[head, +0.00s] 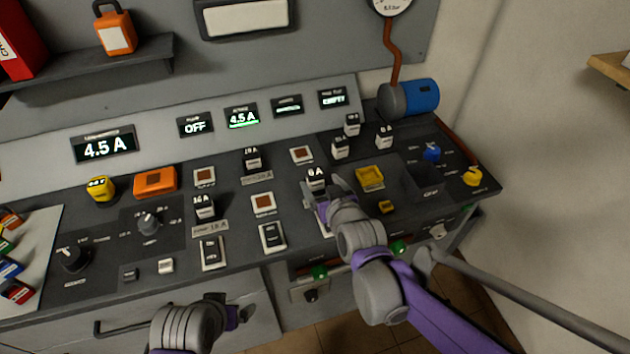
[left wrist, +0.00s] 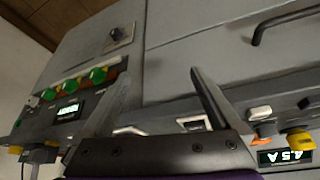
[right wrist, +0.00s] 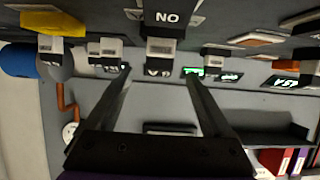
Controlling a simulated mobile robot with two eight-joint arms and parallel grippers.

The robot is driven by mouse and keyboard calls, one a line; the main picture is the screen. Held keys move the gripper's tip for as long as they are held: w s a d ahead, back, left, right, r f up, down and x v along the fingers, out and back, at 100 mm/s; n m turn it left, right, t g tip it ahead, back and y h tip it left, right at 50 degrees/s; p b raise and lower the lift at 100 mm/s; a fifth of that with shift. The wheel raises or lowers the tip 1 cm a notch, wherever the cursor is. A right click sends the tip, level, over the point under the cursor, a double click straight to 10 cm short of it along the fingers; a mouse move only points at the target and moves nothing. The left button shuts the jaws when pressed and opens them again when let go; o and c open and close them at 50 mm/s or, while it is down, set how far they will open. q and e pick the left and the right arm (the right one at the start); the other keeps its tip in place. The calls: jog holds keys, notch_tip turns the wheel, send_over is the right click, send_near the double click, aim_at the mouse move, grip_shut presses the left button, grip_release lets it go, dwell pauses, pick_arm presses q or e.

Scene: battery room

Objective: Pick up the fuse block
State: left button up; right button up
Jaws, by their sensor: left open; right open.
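Several small fuse blocks with white tops and black bodies stand on the console, and I cannot tell which one is meant. One marked 6 A (head: 316,178) stands just beyond my right gripper (head: 323,201). Others are a 16 A block (head: 204,207), a block farther back (head: 252,159), and a group at the back right (head: 340,148). In the right wrist view, my open right gripper (right wrist: 157,70) points at a block (right wrist: 162,50) beyond its fingertips, with nothing held.
Rocker switches (head: 272,236) and knobs (head: 148,222) line the front. A drawer handle (head: 120,329) sticks out below. A blue cylinder (head: 422,95) is at the back right.

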aim_at(317, 177)
jog(key=shift+x, duration=3)
grip_shut()
